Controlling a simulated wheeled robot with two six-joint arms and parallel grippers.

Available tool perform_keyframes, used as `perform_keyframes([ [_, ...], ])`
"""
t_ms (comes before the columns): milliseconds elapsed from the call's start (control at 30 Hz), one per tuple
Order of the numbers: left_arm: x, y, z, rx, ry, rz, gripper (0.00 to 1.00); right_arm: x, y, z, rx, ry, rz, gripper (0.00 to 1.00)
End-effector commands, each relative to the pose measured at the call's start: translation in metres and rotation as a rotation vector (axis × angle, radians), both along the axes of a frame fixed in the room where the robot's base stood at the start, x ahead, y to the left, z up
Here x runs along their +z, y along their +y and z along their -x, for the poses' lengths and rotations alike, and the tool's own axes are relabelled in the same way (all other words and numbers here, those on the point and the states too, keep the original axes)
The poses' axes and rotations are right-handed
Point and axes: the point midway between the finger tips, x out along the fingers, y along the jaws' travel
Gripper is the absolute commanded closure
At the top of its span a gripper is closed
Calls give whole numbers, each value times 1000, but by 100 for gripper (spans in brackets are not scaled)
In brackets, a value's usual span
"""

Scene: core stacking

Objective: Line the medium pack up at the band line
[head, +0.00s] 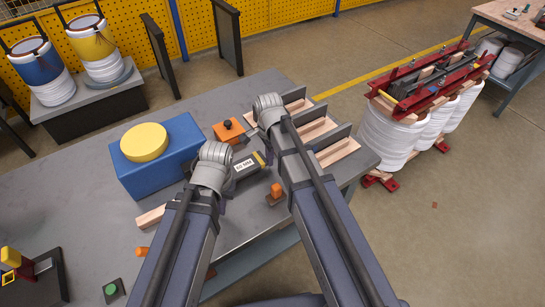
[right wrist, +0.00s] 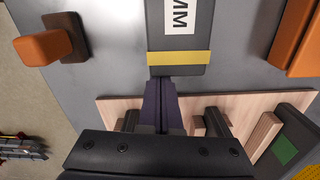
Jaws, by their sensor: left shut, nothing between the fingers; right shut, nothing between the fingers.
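A dark grey pack (head: 243,171) lies on the grey table between my two arms, with a white label ending in "MM" and a yellow band near its right end. It also shows at the top of the right wrist view (right wrist: 180,30). My right gripper (head: 268,158) is shut and empty; in the right wrist view its fingertips (right wrist: 163,84) are at the banded end, touching or nearly so. My left gripper (head: 222,204) is shut and empty near the pack's other end, partly hidden by its wrist. I cannot make out a band line apart from the yellow band.
A wooden rack with dark uprights (head: 322,134) stands to the right. A blue box (head: 160,165) with a yellow disc is to the left. An orange block (head: 228,131) is behind the pack; an orange stop (head: 276,193) is in front.

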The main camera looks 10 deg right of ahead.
Motion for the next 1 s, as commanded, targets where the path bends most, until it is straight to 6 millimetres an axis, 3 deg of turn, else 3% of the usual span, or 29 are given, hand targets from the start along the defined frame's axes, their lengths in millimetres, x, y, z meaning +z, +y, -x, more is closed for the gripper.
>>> perform_keyframes([
  [100, 0, 0, 0, 0, 0, 0, 100, 0, 14, 4, 2, 1, -3, 100],
  [467, 0, 0, 0, 0, 0, 0, 100, 0, 12, 3, 0, 1, -3, 100],
  [667, 0, 0, 0, 0, 0, 0, 100, 0, 2, 0, -1, 1, -3, 100],
  [867, 0, 0, 0, 0, 0, 0, 100, 0, -23, -8, 2, 1, -3, 100],
  [1000, 30, 0, 0, 0, 0, 0, 100, 30, -20, -6, 6, 1, -3, 100],
])
